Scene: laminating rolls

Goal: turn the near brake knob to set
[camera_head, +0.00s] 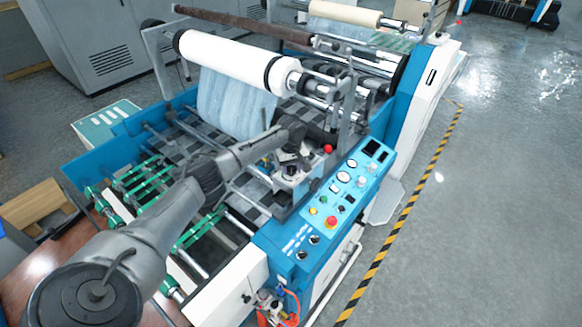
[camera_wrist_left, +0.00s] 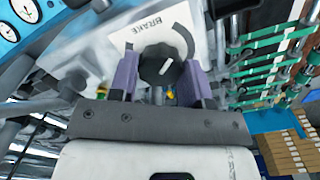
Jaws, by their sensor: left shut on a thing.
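The near brake knob (camera_wrist_left: 155,60) is black and round with a white pointer line. It sits on a pale plate (camera_wrist_left: 116,42) that carries the word BRAKE and a dark curved band beside the knob. My left gripper (camera_wrist_left: 160,72) has its two purple fingers on either side of the knob and is shut on it. The pointer line slants in the left wrist view; I cannot read any set mark. In the head view my left gripper (camera_head: 292,160) is down at the machine's near roll stand and hides the knob. My right gripper is not in view.
A blue control panel (camera_head: 345,190) with gauges, buttons and a red emergency stop lies right of the gripper. A large white roll (camera_head: 235,60) with film hanging from it is behind. A red ball (camera_head: 328,149) is close by. Green-ringed rods (camera_head: 135,175) lie left.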

